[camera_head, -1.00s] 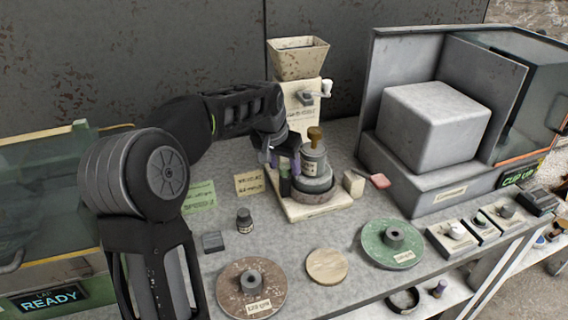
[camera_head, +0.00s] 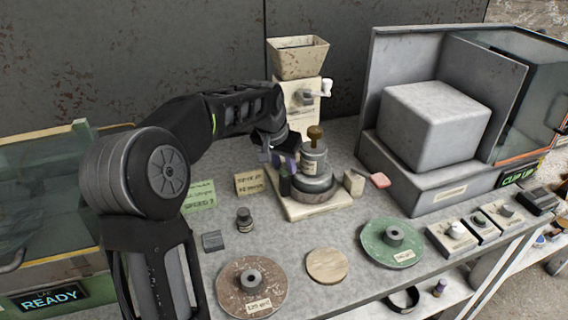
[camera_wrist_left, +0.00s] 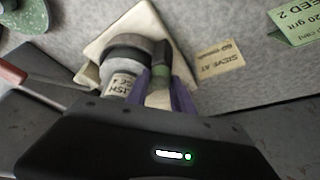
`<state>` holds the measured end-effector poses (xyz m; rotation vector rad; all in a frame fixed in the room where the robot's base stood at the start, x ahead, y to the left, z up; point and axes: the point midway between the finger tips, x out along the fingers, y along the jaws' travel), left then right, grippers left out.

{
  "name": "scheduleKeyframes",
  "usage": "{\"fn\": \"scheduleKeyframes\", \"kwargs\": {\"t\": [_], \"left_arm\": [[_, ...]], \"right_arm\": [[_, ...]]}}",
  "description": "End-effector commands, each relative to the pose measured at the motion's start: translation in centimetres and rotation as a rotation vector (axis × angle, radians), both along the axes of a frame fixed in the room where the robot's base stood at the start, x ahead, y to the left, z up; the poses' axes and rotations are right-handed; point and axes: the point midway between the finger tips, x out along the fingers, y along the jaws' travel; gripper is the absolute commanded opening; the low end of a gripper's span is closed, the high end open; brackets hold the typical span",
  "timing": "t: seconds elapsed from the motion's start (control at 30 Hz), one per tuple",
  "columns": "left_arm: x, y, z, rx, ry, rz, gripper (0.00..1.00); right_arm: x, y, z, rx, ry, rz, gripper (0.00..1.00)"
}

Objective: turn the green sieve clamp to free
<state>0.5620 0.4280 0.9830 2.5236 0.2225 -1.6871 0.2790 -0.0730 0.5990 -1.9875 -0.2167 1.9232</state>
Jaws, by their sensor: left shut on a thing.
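The green sieve clamp (camera_head: 285,186) is a dark upright post with a green band, standing on a cream base board (camera_head: 302,213) beside the grey sieve pot (camera_head: 314,160) with its brass knob. In the left wrist view the clamp (camera_wrist_left: 160,72) shows its green band close beside the labelled pot (camera_wrist_left: 121,84). My left gripper (camera_head: 284,164) reaches in from the left, and its purple fingers (camera_wrist_left: 172,97) are shut on the clamp. The fingers hide part of the clamp. My right gripper is not in view.
A cream hopper mill (camera_head: 298,57) stands behind the sieve. A small cream block (camera_head: 354,183) and a pink pad (camera_head: 380,181) lie to its right. Green (camera_head: 392,243) and brown (camera_head: 252,287) discs lie in front.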

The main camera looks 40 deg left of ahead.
Motion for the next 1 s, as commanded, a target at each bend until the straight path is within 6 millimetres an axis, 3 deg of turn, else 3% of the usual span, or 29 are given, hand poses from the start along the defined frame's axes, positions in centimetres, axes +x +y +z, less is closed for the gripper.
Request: {"fn": "scheduleKeyframes", "kwargs": {"t": [0.47,1.0], "left_arm": [[0.0,0.1,0.1,-0.001,0.0,-0.059,0.0],[0.1,0.4,0.1,-0.001,-0.002,-0.454,0.0]], "right_arm": [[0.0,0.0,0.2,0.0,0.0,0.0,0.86],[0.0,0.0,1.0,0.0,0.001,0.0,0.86]]}}
